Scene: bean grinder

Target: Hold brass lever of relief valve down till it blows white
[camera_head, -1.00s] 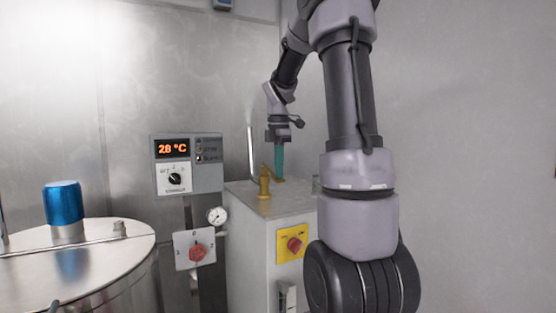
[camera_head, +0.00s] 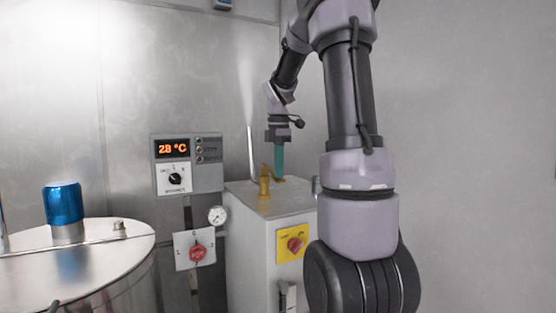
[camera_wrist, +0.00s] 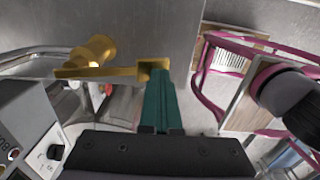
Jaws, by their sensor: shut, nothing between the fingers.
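The brass relief valve (camera_head: 264,186) stands on top of the grey cabinet, and its body also shows in the wrist view (camera_wrist: 97,50). Its brass lever (camera_wrist: 110,71) runs sideways from the valve to a flat end pad. My gripper (camera_head: 279,177) points down with its teal fingers together and empty, and it shows in the wrist view (camera_wrist: 153,72). The fingertips are at the lever's end pad and appear to touch it. A thin upright pipe (camera_head: 251,155) rises by the valve. A pale white plume (camera_head: 246,90) rises above the pipe's top.
The grey cabinet (camera_head: 270,240) carries a yellow switch plate with a red knob (camera_head: 295,244). Left of it are a pressure gauge (camera_head: 217,215), a red rotary switch (camera_head: 197,252) and a temperature box (camera_head: 186,165) reading 28 °C. A round steel vessel (camera_head: 80,245) fills the lower left.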

